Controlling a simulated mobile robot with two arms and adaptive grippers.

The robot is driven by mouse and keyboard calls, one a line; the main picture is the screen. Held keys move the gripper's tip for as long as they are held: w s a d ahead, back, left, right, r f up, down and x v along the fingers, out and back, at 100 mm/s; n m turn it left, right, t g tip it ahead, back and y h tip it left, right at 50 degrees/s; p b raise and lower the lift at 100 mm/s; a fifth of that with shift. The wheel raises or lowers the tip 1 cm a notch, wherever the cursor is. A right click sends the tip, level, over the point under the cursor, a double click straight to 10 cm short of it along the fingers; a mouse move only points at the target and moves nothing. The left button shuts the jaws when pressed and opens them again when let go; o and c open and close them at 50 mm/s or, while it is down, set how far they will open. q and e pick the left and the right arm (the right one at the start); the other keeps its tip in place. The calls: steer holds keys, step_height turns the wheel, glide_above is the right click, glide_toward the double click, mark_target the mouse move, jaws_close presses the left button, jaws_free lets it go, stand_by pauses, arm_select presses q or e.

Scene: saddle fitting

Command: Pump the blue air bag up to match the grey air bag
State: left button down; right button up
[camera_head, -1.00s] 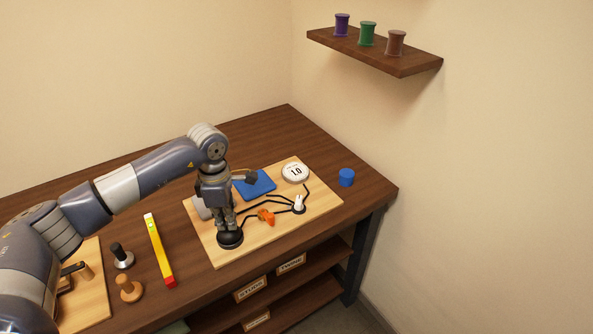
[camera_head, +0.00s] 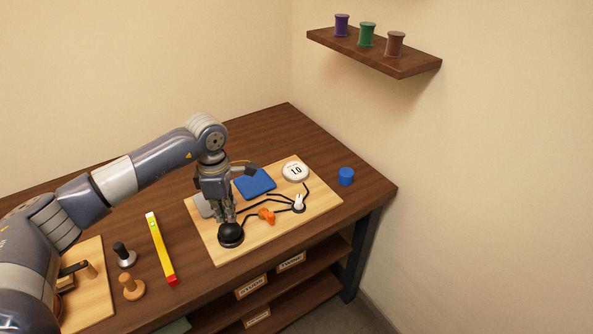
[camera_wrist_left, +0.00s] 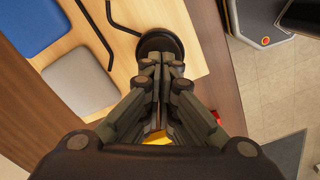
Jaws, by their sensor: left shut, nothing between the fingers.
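The blue air bag (camera_head: 256,183) lies flat on a light wooden board (camera_head: 222,256); it also shows in the left wrist view (camera_wrist_left: 38,22). The grey air bag (camera_head: 203,206) is mostly hidden behind my left gripper and shows clearly in the left wrist view (camera_wrist_left: 80,82). A black pump bulb (camera_head: 231,237) sits at the board's front edge. My left gripper (camera_head: 226,220) is shut and empty, pointing down just above the bulb; I cannot tell whether it touches. A round white gauge (camera_head: 295,171) reads 1.0. Black tubes join an orange valve (camera_head: 266,215) and a white-topped fitting (camera_head: 298,202).
A blue cylinder (camera_head: 346,176) stands right of the board. A yellow level (camera_head: 160,248), a dark-handled stamp (camera_head: 124,254) and a wooden-knobbed tool (camera_head: 131,286) lie to the left. A wall shelf (camera_head: 400,68) holds three spools.

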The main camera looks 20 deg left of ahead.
arm_select(q)
steer(key=shift+r+p, duration=1.4)
steer(key=shift+r, duration=1.1)
